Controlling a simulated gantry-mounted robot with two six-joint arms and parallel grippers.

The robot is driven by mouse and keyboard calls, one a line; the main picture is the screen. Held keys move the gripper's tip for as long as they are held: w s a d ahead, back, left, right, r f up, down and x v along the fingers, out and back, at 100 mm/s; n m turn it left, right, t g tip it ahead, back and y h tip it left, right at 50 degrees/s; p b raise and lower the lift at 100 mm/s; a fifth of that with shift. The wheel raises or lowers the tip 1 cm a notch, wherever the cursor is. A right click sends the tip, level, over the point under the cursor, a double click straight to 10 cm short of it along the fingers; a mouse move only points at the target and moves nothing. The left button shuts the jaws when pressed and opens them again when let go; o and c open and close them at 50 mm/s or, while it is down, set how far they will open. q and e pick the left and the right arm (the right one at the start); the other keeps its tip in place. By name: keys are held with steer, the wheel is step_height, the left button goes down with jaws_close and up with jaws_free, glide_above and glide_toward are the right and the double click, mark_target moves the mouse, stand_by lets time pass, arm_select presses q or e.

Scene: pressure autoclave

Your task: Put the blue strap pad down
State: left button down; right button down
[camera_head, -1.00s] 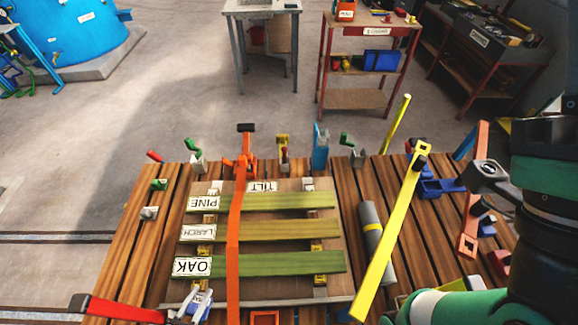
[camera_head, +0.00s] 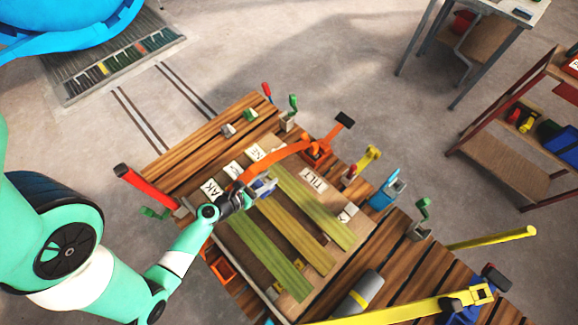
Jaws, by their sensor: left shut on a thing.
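The blue strap pad (camera_head: 264,187) is a small blue piece at the tip of my left gripper (camera_head: 249,192). My left gripper is shut on it, over the labelled end of the green planks, close to the orange strap (camera_head: 272,162). The strap curves from the orange ratchet (camera_head: 317,150) toward my gripper. The gripper hides part of the pad and strap, so I cannot tell whether the pad touches the planks. My right gripper is not in view.
The green planks (camera_head: 298,228) lie on a board on the slatted wooden table (camera_head: 395,250). A red bar (camera_head: 145,187) is left of my gripper. A grey roll (camera_head: 357,292) and a long yellow bar (camera_head: 415,308) lie at the lower right. Several clamps line the far edge.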

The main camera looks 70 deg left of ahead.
arm_select(q)
steer(key=a+b+x, duration=0.1)
steer(key=x, duration=0.5)
steer(key=b, duration=0.4)
glide_above(287, 175)
steer(key=s, duration=0.1)
step_height(287, 175, down, 5)
steer(key=shift+d, duration=0.15)
steer(key=shift+w, duration=0.2)
steer(key=f+b, duration=0.3)
steer(key=shift+w+a+f+b, duration=0.3)
steer(key=shift+w+f+b, duration=0.05)
steer(key=shift+f, duration=0.3)
steer(key=shift+r, duration=0.2)
steer(key=shift+f, duration=0.2)
steer(key=c, duration=0.5)
jaws_free()
steer(key=shift+r, duration=0.1)
